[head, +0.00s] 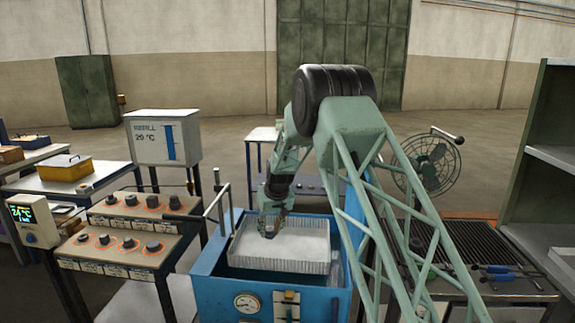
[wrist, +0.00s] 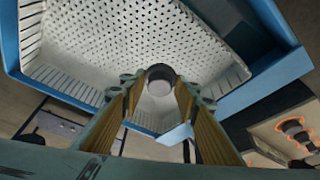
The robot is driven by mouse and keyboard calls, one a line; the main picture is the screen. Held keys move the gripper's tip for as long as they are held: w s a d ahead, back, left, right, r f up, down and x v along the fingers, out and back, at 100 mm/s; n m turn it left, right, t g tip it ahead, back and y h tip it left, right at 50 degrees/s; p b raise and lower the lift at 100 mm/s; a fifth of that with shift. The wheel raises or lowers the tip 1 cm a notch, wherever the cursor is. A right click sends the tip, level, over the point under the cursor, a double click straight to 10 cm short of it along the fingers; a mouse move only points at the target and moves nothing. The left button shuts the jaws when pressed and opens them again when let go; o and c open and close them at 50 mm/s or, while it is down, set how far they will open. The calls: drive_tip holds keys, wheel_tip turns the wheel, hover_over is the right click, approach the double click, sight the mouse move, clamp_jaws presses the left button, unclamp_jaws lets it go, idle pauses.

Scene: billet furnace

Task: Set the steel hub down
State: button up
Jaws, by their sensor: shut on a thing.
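The steel hub (wrist: 160,82) is a short cylinder with a dark upper side and a pale grey end face. It sits between the yellow-padded fingertips of my gripper (wrist: 158,98) in the wrist view, and the gripper is shut on it. In the head view my gripper (head: 269,228) points down over the white perforated basket (head: 280,262) in the blue tank (head: 225,290). The basket also fills much of the wrist view (wrist: 120,35). The hub is too small in the head view to make out clearly. I cannot tell how far it is above the basket floor.
Control panels with knobs (head: 125,250) stand left of the tank, with a white box marked REFILL (head: 163,138) behind. A slatted dark table (head: 460,255) with blue-handled tools (head: 497,270) and a green fan (head: 428,165) are at right. The tank's rim surrounds the basket.

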drive_tip(key=s+d+m+p, duration=0.2)
drive_tip(key=s+d+p, duration=0.2)
drive_tip(key=s+d, duration=1)
drive_tip(key=s+d+m+h+p, duration=0.1)
drive_tip(key=s+d+p, duration=0.4)
drive_tip(key=s+d, duration=0.9)
drive_tip(key=s+m, duration=0.1)
drive_tip(key=s, duration=0.4)
drive_tip(key=shift+s+r+t+h, duration=0.15)
drive_tip(key=shift+s+t+h, duration=0.05)
drive_tip(key=shift+t+h, duration=0.1)
drive_tip(key=shift+d, duration=0.2)
